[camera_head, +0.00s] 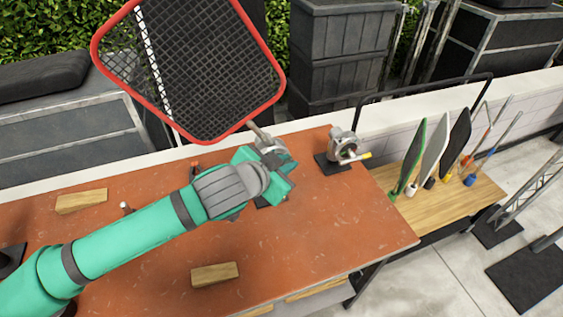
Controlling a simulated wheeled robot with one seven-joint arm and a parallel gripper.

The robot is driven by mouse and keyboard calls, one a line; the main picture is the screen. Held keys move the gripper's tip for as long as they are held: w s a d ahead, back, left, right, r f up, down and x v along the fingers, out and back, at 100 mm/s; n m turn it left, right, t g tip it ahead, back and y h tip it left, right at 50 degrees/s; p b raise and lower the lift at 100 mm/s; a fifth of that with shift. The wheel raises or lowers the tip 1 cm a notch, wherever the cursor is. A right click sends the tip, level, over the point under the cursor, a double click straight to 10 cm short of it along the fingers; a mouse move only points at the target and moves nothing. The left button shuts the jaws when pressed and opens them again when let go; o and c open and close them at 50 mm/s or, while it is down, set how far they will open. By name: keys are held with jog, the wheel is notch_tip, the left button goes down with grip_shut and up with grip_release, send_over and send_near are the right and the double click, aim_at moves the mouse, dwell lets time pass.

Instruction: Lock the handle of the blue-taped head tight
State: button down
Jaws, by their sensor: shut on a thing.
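My gripper (278,180) is at the metal grip head (272,145) near the back edge of the orange-brown bench. It is shut on a part of this head, most likely its handle, but the jaws hide that part. The rod of a red-framed black mesh screen (195,65) runs down to this head, and the screen stands tilted above the bench. A second grip head (343,146) stands to the right on a dark base, with a yellow-tipped handle pointing right. I cannot make out blue tape on either head.
The bench (340,225) has a wooden block (215,274) at the front and another (81,201) at the left. A wooden shelf (445,205) on the right holds several upright paddles and rods. The bench's right front is clear.

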jog(key=shift+w+d+f+m+g+y, duration=0.1)
jog(key=shift+d+f+m+g+y, duration=0.35)
jog(key=shift+y, duration=0.8)
jog(key=shift+w+d+f+m+g+y, duration=0.1)
jog(key=shift+f+m+g+y, duration=0.4)
jog(key=shift+y, duration=0.7)
jog(key=shift+d+f+m+g+y, duration=0.3)
jog(key=shift+m+g+y, duration=0.35)
jog(key=shift+y, duration=0.6)
jog(key=c, duration=2.1)
grip_release()
jog(key=shift+w, duration=0.1)
